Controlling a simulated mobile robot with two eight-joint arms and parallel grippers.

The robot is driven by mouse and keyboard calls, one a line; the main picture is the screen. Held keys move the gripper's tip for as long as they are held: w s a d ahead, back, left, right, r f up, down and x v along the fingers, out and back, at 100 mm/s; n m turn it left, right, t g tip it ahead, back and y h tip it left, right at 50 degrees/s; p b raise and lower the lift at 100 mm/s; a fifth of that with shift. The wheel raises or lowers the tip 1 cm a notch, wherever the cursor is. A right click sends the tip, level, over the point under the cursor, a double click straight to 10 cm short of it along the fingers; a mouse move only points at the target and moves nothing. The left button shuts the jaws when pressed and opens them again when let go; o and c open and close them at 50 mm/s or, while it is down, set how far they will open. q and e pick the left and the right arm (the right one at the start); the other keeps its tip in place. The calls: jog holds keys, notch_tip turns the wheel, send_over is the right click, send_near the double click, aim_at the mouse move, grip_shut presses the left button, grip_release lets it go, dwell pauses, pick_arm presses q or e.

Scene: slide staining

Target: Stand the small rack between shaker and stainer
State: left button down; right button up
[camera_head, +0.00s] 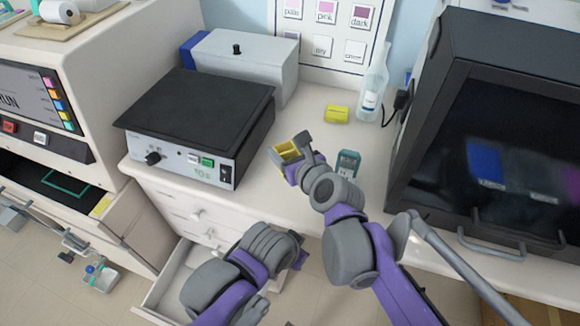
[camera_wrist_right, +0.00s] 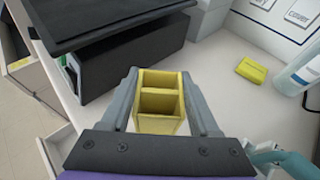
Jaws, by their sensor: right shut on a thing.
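The small rack (camera_head: 287,151) is yellow, with open compartments facing up. My right gripper (camera_head: 290,150) is shut on it, just right of the shaker and over the counter. In the right wrist view the rack (camera_wrist_right: 160,77) sits between the two grey fingers of the gripper (camera_wrist_right: 160,85), and a divider crosses it. The shaker (camera_head: 200,108) is a box with a flat black top and a front panel with a knob and buttons. The large cream machine at the left with a RUN panel (camera_head: 30,100) appears to be the stainer. My left arm is low in the picture; its fingers are not visible.
A grey box (camera_head: 245,62) stands behind the shaker. A yellow block (camera_head: 337,114), a bottle (camera_head: 371,95) and a small teal timer (camera_head: 347,163) are on the counter (camera_head: 300,115). A black cabinet (camera_head: 425,110) fills the right. A drawer (camera_head: 168,280) stands open below.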

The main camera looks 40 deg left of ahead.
notch_tip(320, 180, down, 2)
jog(key=shift+s+f, duration=0.1)
jog(key=shift+f+b, duration=0.3)
jog(key=shift+f, duration=1.55)
jog(key=shift+f, duration=0.15)
jog(key=o, duration=1.4)
jog(key=shift+r, duration=0.25)
jog(key=p+v, duration=0.1)
jog(key=v, duration=1.1)
jog(key=shift+f, duration=0.15)
